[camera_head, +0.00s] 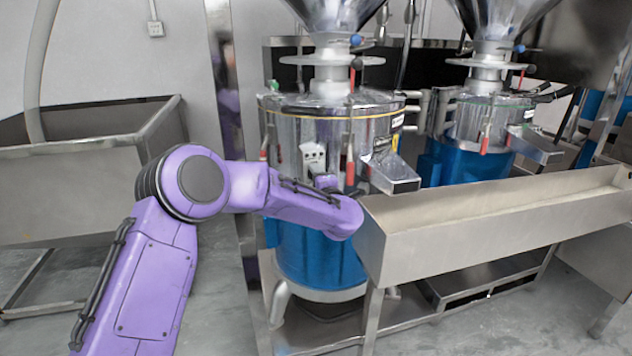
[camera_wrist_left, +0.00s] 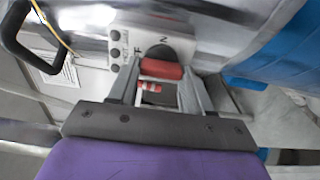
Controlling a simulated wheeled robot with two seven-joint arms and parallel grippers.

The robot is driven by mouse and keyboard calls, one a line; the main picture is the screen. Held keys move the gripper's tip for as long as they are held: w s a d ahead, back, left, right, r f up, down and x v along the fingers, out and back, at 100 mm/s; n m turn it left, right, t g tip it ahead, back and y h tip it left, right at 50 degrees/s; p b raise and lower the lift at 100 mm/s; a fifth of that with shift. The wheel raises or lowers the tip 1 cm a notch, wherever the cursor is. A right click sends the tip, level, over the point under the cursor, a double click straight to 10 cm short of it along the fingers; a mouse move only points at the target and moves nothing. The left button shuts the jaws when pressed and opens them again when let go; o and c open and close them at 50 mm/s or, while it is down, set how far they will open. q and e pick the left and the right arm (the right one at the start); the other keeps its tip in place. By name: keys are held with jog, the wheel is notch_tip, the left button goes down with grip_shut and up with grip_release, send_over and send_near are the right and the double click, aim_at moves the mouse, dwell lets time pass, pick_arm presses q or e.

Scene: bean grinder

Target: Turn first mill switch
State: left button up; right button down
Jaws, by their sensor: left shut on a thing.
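The first mill (camera_head: 320,255) stands in the middle of the head view, with a steel upper drum and a blue lower part. A pale switch box (camera_head: 313,156) is on its front. In the left wrist view, the box (camera_wrist_left: 205,32) carries a dark round switch base and a red switch handle (camera_wrist_left: 160,69). My left gripper (camera_wrist_left: 159,82) is shut on the red handle, with one finger on each side. In the head view, my purple wrist hides most of this gripper (camera_head: 328,182). My right gripper is not in view.
A long steel trough (camera_head: 490,215) stands right of my left wrist, close to it. A second mill (camera_head: 480,130) is behind it. A steel bin (camera_head: 90,170) is at the left. Bare floor (camera_head: 215,310) shows beside my left arm.

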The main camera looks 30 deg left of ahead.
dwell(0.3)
pick_arm(q)
jog(key=o, duration=1.1)
jog(key=shift+c, duration=0.2)
jog(key=shift+d, duration=0.15)
jog(key=v, duration=1)
jog(key=shift+s, duration=0.2)
